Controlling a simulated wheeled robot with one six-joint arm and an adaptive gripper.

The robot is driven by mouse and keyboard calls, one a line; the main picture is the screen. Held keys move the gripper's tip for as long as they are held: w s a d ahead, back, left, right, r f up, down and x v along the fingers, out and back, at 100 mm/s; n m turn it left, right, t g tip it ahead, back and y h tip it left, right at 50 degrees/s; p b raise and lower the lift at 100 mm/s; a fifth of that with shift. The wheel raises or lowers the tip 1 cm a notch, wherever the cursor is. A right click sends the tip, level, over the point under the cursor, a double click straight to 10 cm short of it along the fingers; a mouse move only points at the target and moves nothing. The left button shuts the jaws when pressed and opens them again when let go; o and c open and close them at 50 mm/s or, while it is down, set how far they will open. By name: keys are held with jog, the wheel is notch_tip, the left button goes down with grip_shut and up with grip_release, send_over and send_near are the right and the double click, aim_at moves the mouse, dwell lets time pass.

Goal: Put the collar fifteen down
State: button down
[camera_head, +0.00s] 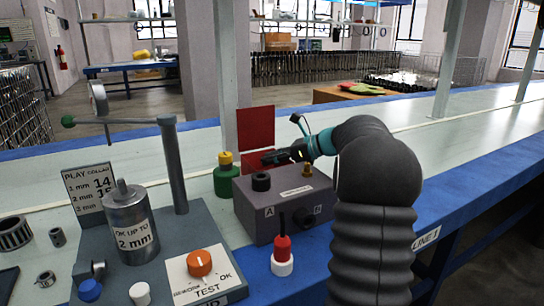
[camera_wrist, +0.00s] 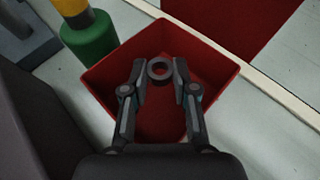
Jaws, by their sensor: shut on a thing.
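A small dark grey collar (camera_wrist: 159,69) shows as a ring between my fingertips in the wrist view; no number on it is readable. My gripper (camera_wrist: 159,75) is shut on the collar, above the open red bin (camera_wrist: 110,76). The collar looks held over the inside of the bin, but its height above the bin floor is hard to judge. In the head view my gripper (camera_head: 272,158) is behind the grey box marked A and B (camera_head: 290,212), in front of the red bin, which is mostly hidden.
A green jar with a yellow top (camera_head: 226,175) stands left of the bin. A red panel (camera_head: 256,127) is behind. A test fixture with a grey cylinder (camera_head: 131,228), a play collar sign (camera_head: 90,188) and several loose rings are at left. The belt at right is clear.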

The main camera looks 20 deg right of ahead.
jog(key=c, duration=0.9)
grip_release()
jog(key=shift+r, duration=0.1)
